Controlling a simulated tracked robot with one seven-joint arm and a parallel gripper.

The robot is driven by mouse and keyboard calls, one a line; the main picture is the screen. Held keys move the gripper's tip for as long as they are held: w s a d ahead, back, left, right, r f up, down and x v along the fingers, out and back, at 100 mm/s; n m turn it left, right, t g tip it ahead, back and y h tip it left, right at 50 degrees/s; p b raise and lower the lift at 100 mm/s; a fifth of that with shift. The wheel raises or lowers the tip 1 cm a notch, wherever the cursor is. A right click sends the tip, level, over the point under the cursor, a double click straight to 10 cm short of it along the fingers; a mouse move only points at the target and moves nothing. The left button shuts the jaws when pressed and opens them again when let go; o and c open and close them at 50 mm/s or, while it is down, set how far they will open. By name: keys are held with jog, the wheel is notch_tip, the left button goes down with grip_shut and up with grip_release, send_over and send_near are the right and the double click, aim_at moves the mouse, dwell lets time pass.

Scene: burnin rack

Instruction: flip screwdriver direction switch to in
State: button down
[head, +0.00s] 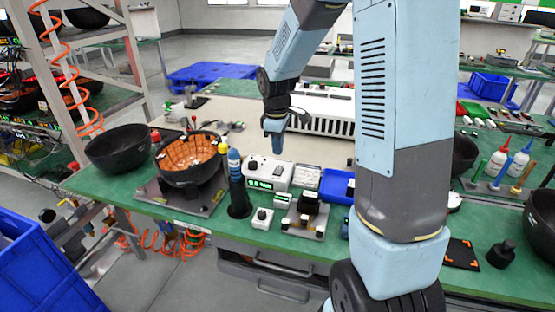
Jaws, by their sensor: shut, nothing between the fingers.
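A blue electric screwdriver (236,170) stands upright in a black holder (239,206) near the front edge of the green bench. Its direction switch is too small to make out, so I cannot tell its setting. My gripper (277,150) points down to the right of the screwdriver, apart from it. It appears above and behind a white box with a green display (268,174). Its fingers are shut and empty.
A black bowl with an orange inside (190,155) stands left of the screwdriver, with an empty black bowl (118,148) beyond. A white button box (262,218), a small fixture (305,213) and a blue tray (338,184) crowd the right side.

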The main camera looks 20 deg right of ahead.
notch_tip(320, 180, up, 6)
jog(key=r, duration=0.1)
send_over(279, 168)
jog(key=s+a, duration=0.1)
jog(key=s, duration=0.1)
jog(key=shift+s+a+f, duration=0.1)
jog(key=shift+a+f, duration=0.05)
jog(key=shift+f, duration=0.05)
jog(key=shift+w+r+t, duration=0.1)
jog(key=shift+w+t, duration=0.15)
jog(key=shift+t, duration=0.05)
dwell(0.4)
jog(key=f, duration=0.4)
jog(key=w+f, duration=0.1)
jog(key=f, duration=0.4)
jog(key=d+f, duration=0.1)
jog(key=f, duration=0.4)
jog(key=shift+w, duration=0.2)
